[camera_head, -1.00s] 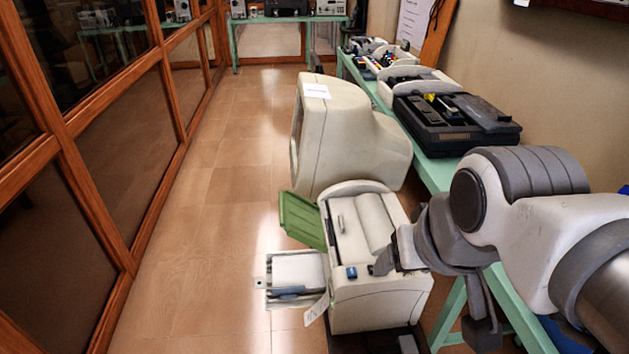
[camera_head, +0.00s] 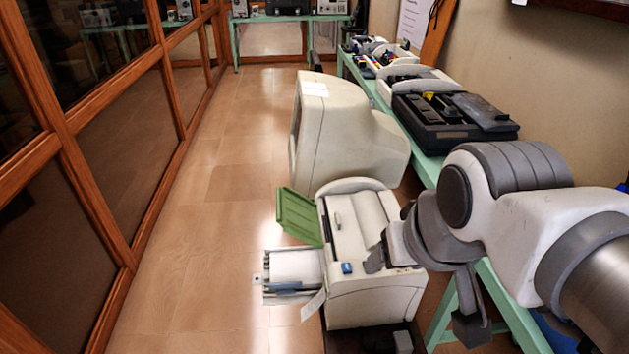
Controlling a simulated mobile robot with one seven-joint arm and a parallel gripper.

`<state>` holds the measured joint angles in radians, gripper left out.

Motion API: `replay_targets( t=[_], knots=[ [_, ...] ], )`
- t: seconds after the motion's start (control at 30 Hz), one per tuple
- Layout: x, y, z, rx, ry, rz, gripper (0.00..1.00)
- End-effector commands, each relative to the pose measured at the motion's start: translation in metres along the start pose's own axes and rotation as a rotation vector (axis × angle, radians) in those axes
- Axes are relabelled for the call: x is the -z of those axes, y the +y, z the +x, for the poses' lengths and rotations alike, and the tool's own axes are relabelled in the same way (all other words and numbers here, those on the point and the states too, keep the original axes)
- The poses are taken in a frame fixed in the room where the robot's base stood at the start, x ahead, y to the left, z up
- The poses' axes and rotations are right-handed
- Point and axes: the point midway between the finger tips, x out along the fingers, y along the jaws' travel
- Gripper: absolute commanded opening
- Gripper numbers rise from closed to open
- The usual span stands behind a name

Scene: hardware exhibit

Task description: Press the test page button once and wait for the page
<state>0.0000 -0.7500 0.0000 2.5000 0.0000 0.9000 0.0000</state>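A cream printer (camera_head: 375,300) stands low in front of me, with a green flap (camera_head: 298,216) and a pale tray (camera_head: 293,268) sticking out on its left. A small blue button (camera_head: 346,268) sits on its top, near the front edge. My gripper (camera_head: 370,265) is just right of the button, over the printer's top, with its dark fingertip pointing at it. A narrow gap seems to show between them; contact is hard to tell. The fingers show too small to tell open from shut. No printed page can be made out on the tray.
A large beige monitor (camera_head: 340,135) stands behind the printer. A green table (camera_head: 440,172) along the right wall holds a black device (camera_head: 455,120) and other equipment. Wood-framed glass panels (camera_head: 130,155) line the left. The tiled floor (camera_head: 215,200) between is clear.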

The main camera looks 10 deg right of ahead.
Motion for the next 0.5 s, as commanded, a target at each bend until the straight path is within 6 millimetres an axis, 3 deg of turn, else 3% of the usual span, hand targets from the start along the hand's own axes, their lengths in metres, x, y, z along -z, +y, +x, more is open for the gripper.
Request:
replay_targets(
  t=[0.17,0.5],
  knots=[
    [0.0000,0.0000,0.0000,0.000,0.000,0.000,0.65],
    [0.0000,0.0000,0.0000,0.000,0.000,0.000,0.04]
  ],
)
